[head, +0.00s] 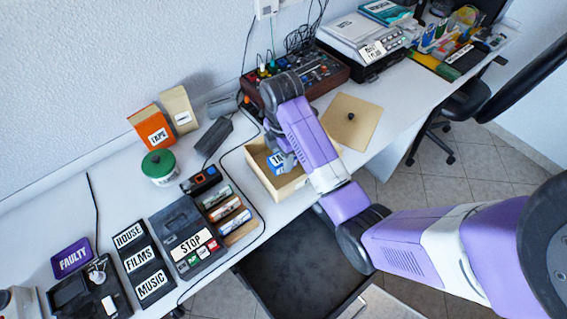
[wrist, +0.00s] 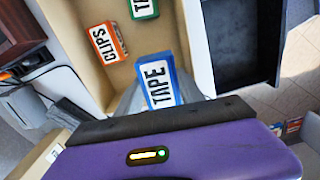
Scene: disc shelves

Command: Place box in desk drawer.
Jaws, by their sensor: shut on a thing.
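A small blue box labelled TAPE (wrist: 157,82) is between the fingers of my gripper (wrist: 162,98) in the wrist view. My gripper is shut on it. In the head view the gripper (head: 287,160) is down at a tan open-topped bin (head: 268,188) on the desk, and the blue box (head: 275,160) shows partly beside the fingers. The wrist view shows the blue box over or inside this bin; its height above the floor cannot be told. The desk drawer (head: 300,265) is open, dark inside and looks empty; part of it is behind my arm.
An orange CLIPS box (wrist: 107,43) and a green box (wrist: 143,8) are also in the bin. A tan lid with a black knob (head: 351,121) lies to the bin's right.

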